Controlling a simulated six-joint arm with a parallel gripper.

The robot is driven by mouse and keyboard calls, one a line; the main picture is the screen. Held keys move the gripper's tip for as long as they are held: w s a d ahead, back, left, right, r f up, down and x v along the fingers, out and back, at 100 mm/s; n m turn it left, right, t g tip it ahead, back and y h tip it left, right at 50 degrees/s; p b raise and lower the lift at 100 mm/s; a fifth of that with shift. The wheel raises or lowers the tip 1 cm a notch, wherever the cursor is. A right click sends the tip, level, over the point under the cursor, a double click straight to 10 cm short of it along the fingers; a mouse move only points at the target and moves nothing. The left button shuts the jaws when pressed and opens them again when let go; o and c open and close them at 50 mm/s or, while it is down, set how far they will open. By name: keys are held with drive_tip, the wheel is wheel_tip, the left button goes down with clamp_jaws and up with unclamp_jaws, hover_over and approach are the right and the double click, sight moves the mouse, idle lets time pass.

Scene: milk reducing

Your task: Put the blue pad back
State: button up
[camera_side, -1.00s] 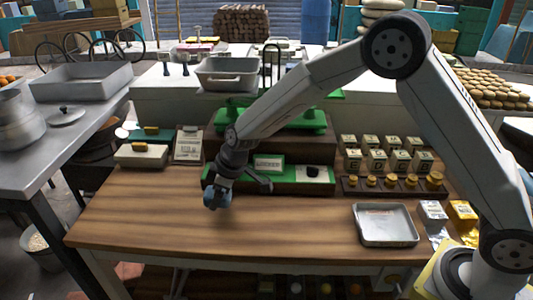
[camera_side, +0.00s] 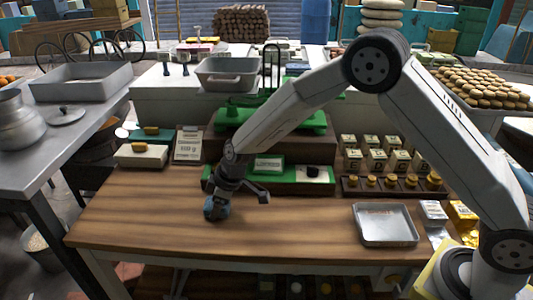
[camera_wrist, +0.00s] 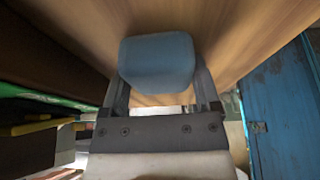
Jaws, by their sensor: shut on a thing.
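The blue pad (camera_side: 217,208) is a small rounded block, held at the end of my gripper (camera_side: 220,198) over the left part of the wooden table (camera_side: 300,225). In the wrist view the blue pad (camera_wrist: 157,62) sits between the two fingers of my gripper (camera_wrist: 160,80), which is shut on it. The pad is low over the table top. I cannot tell whether it touches the wood.
A green tray (camera_side: 285,188) with a label card and a dark round piece lies right of my gripper. A metal tray (camera_side: 386,240) lies at the right. A white box (camera_side: 140,155) and a card (camera_side: 188,146) stand at the back left. The front middle of the table is clear.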

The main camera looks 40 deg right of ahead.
drive_tip(key=shift+f, duration=0.15)
drive_tip(key=o, duration=1.1)
drive_tip(key=shift+o, duration=0.2)
drive_tip(key=v, duration=1.2)
drive_tip(key=s+d+f+m+h, duration=0.1)
drive_tip(key=s+d+m, duration=0.3)
drive_tip(key=s+d, duration=0.3)
drive_tip(key=s+d+f+m+h, duration=0.1)
drive_tip(key=s+d+m, duration=0.4)
drive_tip(key=s, duration=0.9)
drive_tip(key=shift+d+f+g+h, duration=0.3)
drive_tip(key=shift+d+h, duration=0.3)
drive_tip(key=shift+d, duration=0.45)
drive_tip(key=shift+s, duration=0.1)
